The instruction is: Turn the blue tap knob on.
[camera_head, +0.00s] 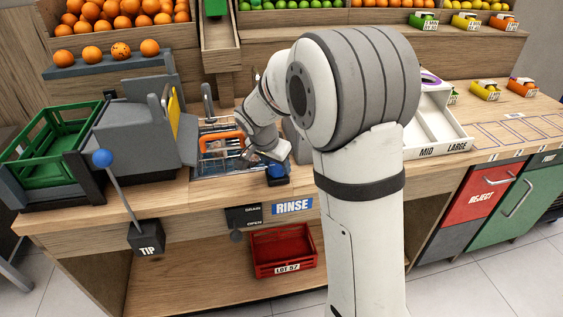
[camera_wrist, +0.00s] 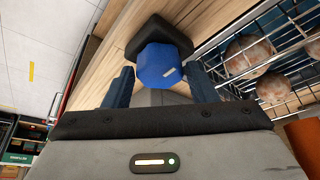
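The blue tap knob (camera_head: 277,170) stands on a dark block at the counter's front edge, just right of the sink. In the wrist view the faceted blue knob (camera_wrist: 158,65), with a small pale mark, sits against its dark base (camera_wrist: 180,32). My gripper (camera_wrist: 160,72) is open, with one dark blue finger on each side of the knob's near end. Gaps show between fingers and knob, and I cannot tell whether either touches. In the head view my gripper (camera_head: 271,156) is right above the knob, its fingers mostly hidden.
A RINSE label (camera_head: 292,206) and a drain lever panel (camera_head: 243,215) are on the counter front. A red crate (camera_head: 283,251) sits below.

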